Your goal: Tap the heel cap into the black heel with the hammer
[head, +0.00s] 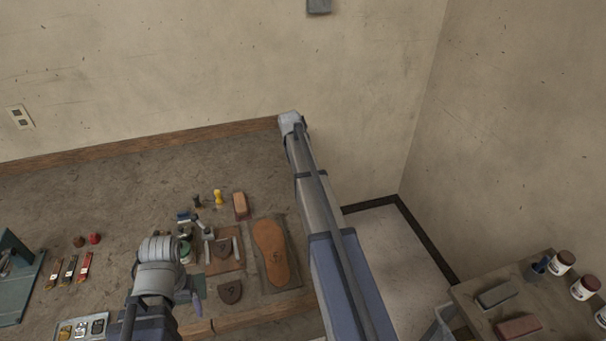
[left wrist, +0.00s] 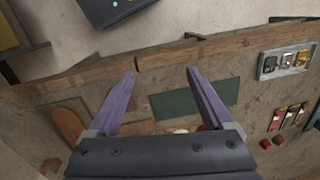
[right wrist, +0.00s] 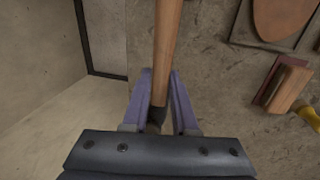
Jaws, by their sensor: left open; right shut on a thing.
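A dark horseshoe-shaped heel piece (head: 222,250) lies on a brown board between two grey bars. A similar dark piece (head: 229,292) lies just in front of it; I cannot tell which is the heel and which the cap. My left gripper (left wrist: 160,78) is open and empty above the bench's front edge; a purple finger shows left of the front piece in the head view. My right gripper (right wrist: 160,88) is shut on a wooden handle (right wrist: 168,35), presumably the hammer's. The hammer's head is not identifiable. In the head view my right arm reaches toward the back wall, its gripper hidden.
A tan sole (head: 270,252) lies on a dark board right of the heel pieces. A reddish block (head: 240,206) and a yellow-handled tool (head: 218,197) stand behind. A small parts tray (head: 82,328) is at front left. A side table (head: 540,310) holds jars and blocks.

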